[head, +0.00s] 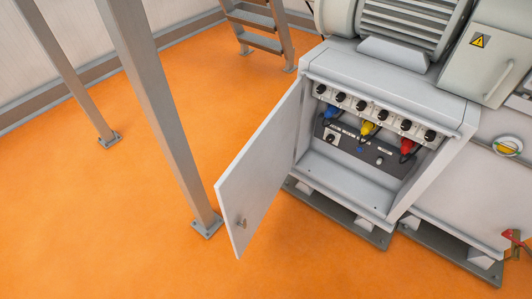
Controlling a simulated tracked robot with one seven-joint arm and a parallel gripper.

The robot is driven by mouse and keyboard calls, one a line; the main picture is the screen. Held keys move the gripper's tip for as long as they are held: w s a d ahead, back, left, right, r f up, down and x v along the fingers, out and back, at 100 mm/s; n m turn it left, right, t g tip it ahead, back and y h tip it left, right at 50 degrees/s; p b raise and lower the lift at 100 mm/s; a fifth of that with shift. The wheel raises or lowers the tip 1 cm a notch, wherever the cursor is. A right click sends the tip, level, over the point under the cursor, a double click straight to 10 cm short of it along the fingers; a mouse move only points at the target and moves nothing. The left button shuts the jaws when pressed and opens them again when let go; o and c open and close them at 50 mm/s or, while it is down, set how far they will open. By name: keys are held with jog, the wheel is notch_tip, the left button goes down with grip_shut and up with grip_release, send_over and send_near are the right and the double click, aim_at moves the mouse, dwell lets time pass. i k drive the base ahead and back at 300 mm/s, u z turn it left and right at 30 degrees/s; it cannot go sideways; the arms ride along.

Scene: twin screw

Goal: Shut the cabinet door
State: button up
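The cabinet (345,188) is a grey box standing at the right of the head view, under a large grey machine. Its door (262,165) is a flat light-grey panel hinged at the cabinet's left side. The door stands wide open, swung out toward the lower left, with a small handle (241,222) near its free edge. Inside the cabinet show a row of black knobs (361,104) and blue, yellow and red plugs (367,128) with cables. My gripper is not in view.
Grey steel posts (168,120) stand on the orange floor left of the door; one post's foot is close to the door's free edge in the picture. A ladder (262,30) stands behind. A red-handled part (517,240) shows at the right edge. Open floor (120,220) lies at the left front.

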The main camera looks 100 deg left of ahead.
aim_at(247, 188)
jog(key=u, duration=0.05)
jog(key=k, duration=2.35)
jog(key=u, duration=1.85)
jog(key=i, duration=1.05)
jog(key=z, duration=0.25)
jog(key=k, duration=0.1)
jog(key=u, duration=0.15)
